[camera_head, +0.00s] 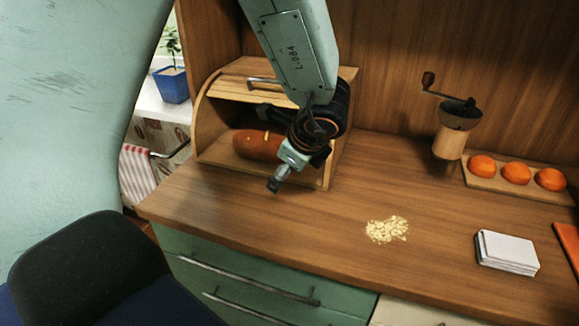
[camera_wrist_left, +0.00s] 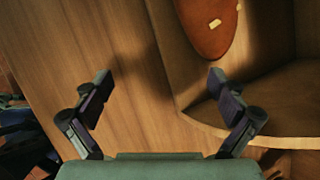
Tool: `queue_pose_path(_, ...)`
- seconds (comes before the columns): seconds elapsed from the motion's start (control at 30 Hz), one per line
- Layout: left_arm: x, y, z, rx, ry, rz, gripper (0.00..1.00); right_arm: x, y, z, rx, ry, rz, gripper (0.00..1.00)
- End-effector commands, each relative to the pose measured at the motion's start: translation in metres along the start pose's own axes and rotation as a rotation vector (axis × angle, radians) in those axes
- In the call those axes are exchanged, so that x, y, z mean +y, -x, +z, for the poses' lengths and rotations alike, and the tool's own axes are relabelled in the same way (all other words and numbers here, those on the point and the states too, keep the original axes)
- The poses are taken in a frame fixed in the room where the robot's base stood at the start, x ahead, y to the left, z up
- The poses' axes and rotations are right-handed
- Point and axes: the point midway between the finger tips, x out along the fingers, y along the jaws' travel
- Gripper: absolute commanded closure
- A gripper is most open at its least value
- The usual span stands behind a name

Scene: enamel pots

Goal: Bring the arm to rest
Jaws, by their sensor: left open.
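My left gripper (camera_head: 288,165) hangs above the counter at the front of the wooden bread box, its arm coming down from the top of the head view. In the left wrist view the two fingers of the gripper (camera_wrist_left: 160,84) stand wide apart with nothing between them. The bread box (camera_head: 214,110) has its slatted lid raised. A brown loaf (camera_head: 256,145) lies inside, partly hidden by the gripper in the head view. The loaf (camera_wrist_left: 207,28) also shows beyond the fingers in the wrist view, apart from them. My right gripper is not in view.
The wooden counter (camera_head: 230,215) has free room in front of the box. A crumb pile (camera_head: 386,229) lies near its middle. A white stack (camera_head: 507,251), a grinder (camera_head: 451,135) and a board with three orange items (camera_head: 515,172) stand to the right. A potted plant (camera_head: 171,84) is behind left.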

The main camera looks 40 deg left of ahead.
Motion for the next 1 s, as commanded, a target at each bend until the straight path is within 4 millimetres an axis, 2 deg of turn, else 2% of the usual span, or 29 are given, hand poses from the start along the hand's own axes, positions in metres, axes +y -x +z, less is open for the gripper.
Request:
queue_pose_path(0.57, -0.004, -0.004, 0.004, 0.002, 0.002, 0.000, 0.04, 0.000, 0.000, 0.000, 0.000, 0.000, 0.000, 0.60)
queue_pose_path(1.0, -0.032, -0.037, 0.047, 0.002, 0.004, 0.001, 0.04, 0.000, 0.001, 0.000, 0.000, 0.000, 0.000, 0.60)
